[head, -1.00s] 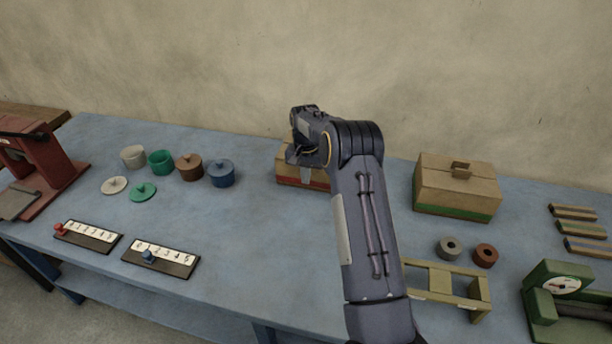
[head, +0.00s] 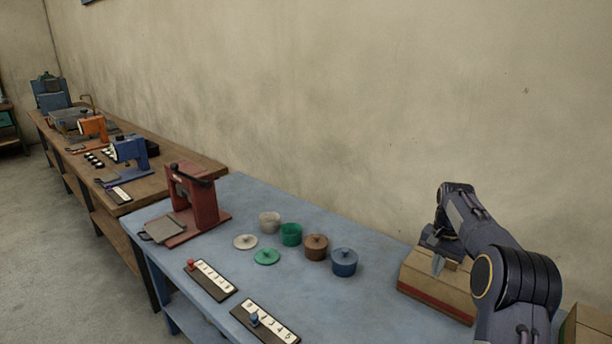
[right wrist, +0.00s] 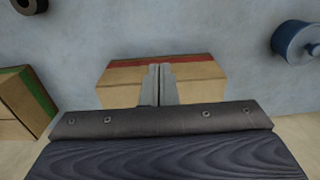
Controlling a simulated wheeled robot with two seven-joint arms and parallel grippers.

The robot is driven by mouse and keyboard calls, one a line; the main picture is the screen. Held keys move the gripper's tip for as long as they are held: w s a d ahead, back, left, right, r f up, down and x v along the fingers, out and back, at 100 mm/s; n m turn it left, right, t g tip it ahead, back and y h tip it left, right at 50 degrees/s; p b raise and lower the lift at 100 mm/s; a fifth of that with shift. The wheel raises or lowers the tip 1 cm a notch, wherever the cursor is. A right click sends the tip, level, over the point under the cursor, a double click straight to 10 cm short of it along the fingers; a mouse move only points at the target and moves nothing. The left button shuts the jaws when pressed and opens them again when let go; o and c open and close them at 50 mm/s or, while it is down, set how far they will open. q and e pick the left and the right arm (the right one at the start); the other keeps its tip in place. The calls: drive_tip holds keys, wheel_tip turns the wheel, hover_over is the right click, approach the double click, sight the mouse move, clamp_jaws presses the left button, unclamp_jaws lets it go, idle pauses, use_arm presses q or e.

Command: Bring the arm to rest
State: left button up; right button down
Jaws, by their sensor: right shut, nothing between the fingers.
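My right gripper (head: 438,264) is shut and empty. It points down over a cardboard-coloured box with a red band (head: 428,291) at the right of the head view. In the right wrist view the closed fingers (right wrist: 160,70) stand in front of that box (right wrist: 208,88); I cannot tell whether they touch it. My right arm comes in from the lower right and hides part of the box. My left gripper is not in view.
On the blue table (head: 335,298) stand a blue lidded pot (head: 343,264), a brown pot (head: 315,247), a green pot (head: 291,235) and a red press (head: 195,200). Two number boards lie in front. In the wrist view a green-banded box (right wrist: 22,105) stands at left.

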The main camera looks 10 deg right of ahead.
drive_tip(key=s+a+r+n+t+y, duration=0.1)
drive_tip(key=s+a+r+n+t, duration=0.1)
drive_tip(key=s+a+r, duration=0.55)
drive_tip(key=s+a+r+n+t+y, duration=0.1)
drive_tip(key=s+a+r+n, duration=0.2)
drive_tip(key=s, duration=0.7)
drive_tip(key=s+a+f+n+t, duration=0.1)
drive_tip(key=s+a+f, duration=0.2)
drive_tip(key=s+a, duration=0.3)
drive_tip(key=s+a+f+n+t+y, duration=0.1)
drive_tip(key=s+a, duration=0.5)
drive_tip(key=s, duration=0.6)
drive_tip(key=shift+a+f+n+y, duration=0.15)
drive_tip(key=shift+f+n+y, duration=0.15)
drive_tip(key=shift+f+n, duration=0.45)
